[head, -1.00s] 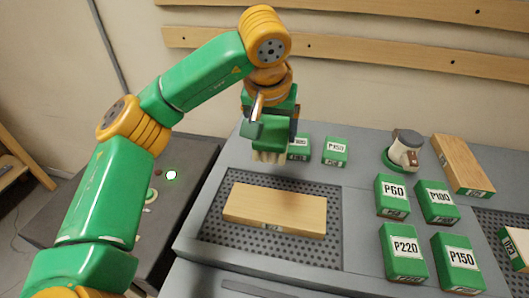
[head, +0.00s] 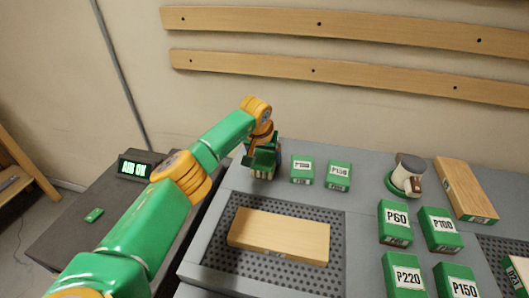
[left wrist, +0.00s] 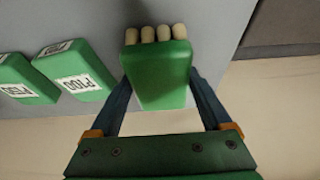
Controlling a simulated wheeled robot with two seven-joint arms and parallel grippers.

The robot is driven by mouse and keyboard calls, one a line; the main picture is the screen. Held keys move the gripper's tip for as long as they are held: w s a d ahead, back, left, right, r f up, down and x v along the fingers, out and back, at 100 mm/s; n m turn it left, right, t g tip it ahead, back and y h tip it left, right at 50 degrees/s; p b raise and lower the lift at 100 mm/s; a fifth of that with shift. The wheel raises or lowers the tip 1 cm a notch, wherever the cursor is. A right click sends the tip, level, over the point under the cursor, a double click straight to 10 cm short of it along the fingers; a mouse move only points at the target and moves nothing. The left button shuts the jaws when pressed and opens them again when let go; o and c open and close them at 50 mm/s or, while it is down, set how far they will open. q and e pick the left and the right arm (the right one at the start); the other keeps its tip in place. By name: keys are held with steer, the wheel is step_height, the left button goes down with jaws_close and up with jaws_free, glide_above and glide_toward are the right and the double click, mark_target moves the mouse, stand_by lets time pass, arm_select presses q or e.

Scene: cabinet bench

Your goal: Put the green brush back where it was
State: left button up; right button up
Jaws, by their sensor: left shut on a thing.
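The green brush (left wrist: 157,75) has a green block body and a row of pale cream bristles. In the left wrist view it sits between the two fingers of my left gripper (left wrist: 163,92), bristles toward the top of the picture. In the head view my left gripper (head: 262,160) is shut on the brush at the back left of the grey bench (head: 225,180), left of two small green labelled blocks. The bristles are low, close to the bench top; I cannot tell if they touch it. The arm hides part of the brush in the head view. My right gripper is not in view.
Two green blocks (head: 302,168) (head: 339,175) stand just right of the brush. A wooden board (head: 280,237) lies on a perforated mat (head: 220,262) in front. Several labelled green blocks, a sander-like tool (head: 405,175) and another board (head: 463,188) are at right.

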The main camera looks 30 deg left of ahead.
arm_select(q)
steer(key=shift+a+f, duration=0.1)
steer(key=shift+f, duration=0.1)
steer(key=o, duration=1)
steer(key=shift+r, duration=0.1)
steer(key=b+v, duration=0.1)
steer(key=v, duration=1.1)
